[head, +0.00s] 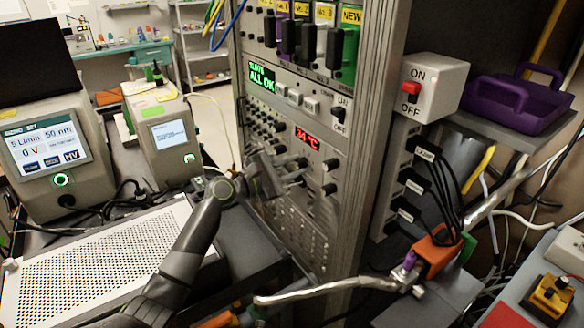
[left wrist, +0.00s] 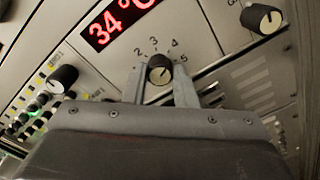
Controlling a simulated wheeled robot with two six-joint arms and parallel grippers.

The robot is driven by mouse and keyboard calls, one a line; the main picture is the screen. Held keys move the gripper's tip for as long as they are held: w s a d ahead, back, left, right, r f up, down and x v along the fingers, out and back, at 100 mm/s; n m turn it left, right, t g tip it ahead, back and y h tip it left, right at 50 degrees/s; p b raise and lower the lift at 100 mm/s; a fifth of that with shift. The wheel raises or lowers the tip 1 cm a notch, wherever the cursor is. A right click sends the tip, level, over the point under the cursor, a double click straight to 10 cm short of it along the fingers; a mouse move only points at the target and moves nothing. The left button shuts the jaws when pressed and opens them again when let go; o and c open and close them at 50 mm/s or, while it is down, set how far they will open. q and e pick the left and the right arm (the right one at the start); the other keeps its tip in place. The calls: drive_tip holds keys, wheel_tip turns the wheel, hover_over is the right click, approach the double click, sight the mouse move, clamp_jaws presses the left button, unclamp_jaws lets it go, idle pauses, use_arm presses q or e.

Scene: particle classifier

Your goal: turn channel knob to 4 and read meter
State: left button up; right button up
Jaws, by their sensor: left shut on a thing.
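The channel knob (left wrist: 159,68) is a small black knob with a pale face, on a panel marked 2, 3, 4 and 5 around it. My left gripper (left wrist: 158,80) has one finger on each side of it and is shut on it. The exact number its pointer lines up with is too small to tell. In the head view my left gripper (head: 296,176) reaches the rack panel from the left and covers the knob there. The red meter display (left wrist: 118,22) above the knob reads 34 °C; it also shows in the head view (head: 306,137). My right gripper is not in view.
Other black knobs (left wrist: 261,18) (left wrist: 63,78) sit on either side on the panel. A green screen (head: 262,77) reads ALL OK. A perforated white box (head: 105,258) lies at left. An ON/OFF switch box (head: 436,82) and cables stand right of the rack.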

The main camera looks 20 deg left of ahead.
use_arm(q)
drive_tip(key=o, duration=1)
drive_tip(key=b+v, duration=0.3)
drive_tip(key=v, duration=1.4)
drive_tip(key=shift+a+b, duration=0.2)
drive_tip(key=shift+b, duration=0.15)
drive_tip(key=shift+s+f, duration=0.1)
drive_tip(key=shift+s, duration=0.05)
